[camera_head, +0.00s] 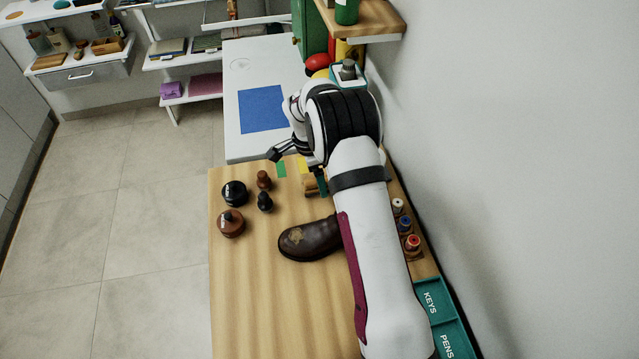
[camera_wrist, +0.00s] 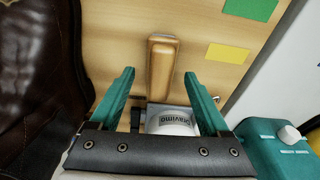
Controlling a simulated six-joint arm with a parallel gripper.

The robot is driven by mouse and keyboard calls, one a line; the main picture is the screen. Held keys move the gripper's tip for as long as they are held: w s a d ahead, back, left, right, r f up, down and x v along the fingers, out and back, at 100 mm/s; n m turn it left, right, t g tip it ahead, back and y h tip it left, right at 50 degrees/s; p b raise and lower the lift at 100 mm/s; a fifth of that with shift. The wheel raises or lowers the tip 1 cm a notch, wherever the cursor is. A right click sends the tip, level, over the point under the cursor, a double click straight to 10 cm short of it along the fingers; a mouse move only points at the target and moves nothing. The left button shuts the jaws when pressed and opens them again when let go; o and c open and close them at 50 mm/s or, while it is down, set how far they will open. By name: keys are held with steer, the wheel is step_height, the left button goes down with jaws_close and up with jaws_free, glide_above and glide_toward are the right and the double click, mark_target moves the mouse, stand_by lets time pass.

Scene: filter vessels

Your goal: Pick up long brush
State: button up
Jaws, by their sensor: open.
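A long wooden brush (camera_wrist: 161,66) lies on the wooden table in the wrist view, with its light-brown back showing. Its near part runs toward my gripper's base and is partly hidden. My gripper (camera_wrist: 159,75) is open, with one teal finger on each side of the brush and a visible gap to each. I cannot tell how far above the brush the fingers are. In the head view, part of the brush (camera_head: 309,186) shows beside my wrist, which hides most of my gripper.
A dark brown boot (camera_head: 308,240) lies close to the brush; it fills the left of the wrist view (camera_wrist: 38,75). Green (camera_wrist: 250,8) and yellow (camera_wrist: 228,53) patches mark the table. Round jars and knobs (camera_head: 234,193) stand left. Spools (camera_head: 411,242) and a teal tray (camera_head: 440,318) line the wall side.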

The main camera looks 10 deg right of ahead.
steer(key=shift+d+f, duration=0.1)
steer(key=shift+f, duration=0.55)
jaws_close()
step_height(320, 180, up, 10)
steer(key=shift+r, duration=0.1)
